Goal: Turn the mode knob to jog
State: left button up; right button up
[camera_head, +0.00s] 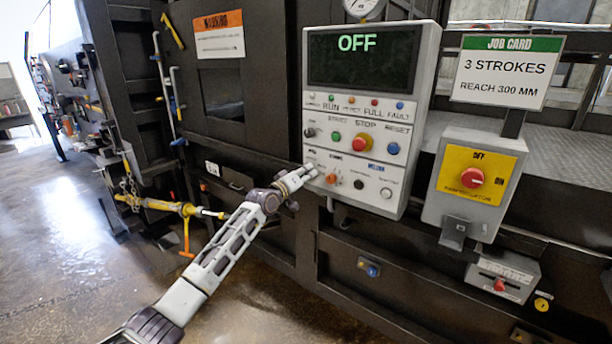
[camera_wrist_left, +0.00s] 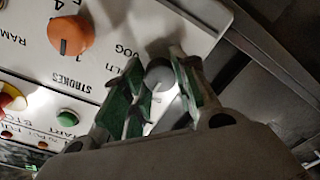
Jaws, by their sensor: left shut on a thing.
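The mode knob, a grey rounded knob (camera_wrist_left: 158,71), sits on the white panel face between my left gripper's fingers in the left wrist view. The word JOG and another partly hidden label are printed beside it. My left gripper (camera_wrist_left: 163,92) is shut on this knob. In the head view my left gripper (camera_head: 309,172) reaches the lower left corner of the control panel (camera_head: 421,130) and hides the knob there. The knob's pointer direction cannot be told. The panel's screen (camera_head: 362,60) reads OFF. My right gripper is not in view.
The orange strokes knob (camera_head: 331,178) is close beside my left gripper. Above it are a green button (camera_head: 336,136) and a red button (camera_head: 361,143). A yellow-faced box with a red knob (camera_head: 472,177) stands to the right. A yellow bar (camera_head: 160,205) lies left of my arm.

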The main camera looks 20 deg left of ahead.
pick_arm(q)
jog(key=shift+m, duration=0.5)
jog(key=shift+m+b, duration=0.55)
jog(key=shift+m, duration=0.05)
jog(key=shift+m+b, duration=0.45)
jog(key=shift+m, duration=0.75)
jog(key=m, duration=0.3)
jog(key=shift+m, duration=0.4)
jog(key=m+p, duration=0.1)
jog(key=m, duration=0.3)
jog(key=shift+a+m, duration=0.1)
jog(key=shift+m, duration=0.2)
jog(key=m+p, duration=0.2)
jog(key=m, duration=0.3)
jog(key=shift+h, duration=0.3)
jog(key=shift+f+m, duration=0.1)
jog(key=shift+m, duration=0.2)
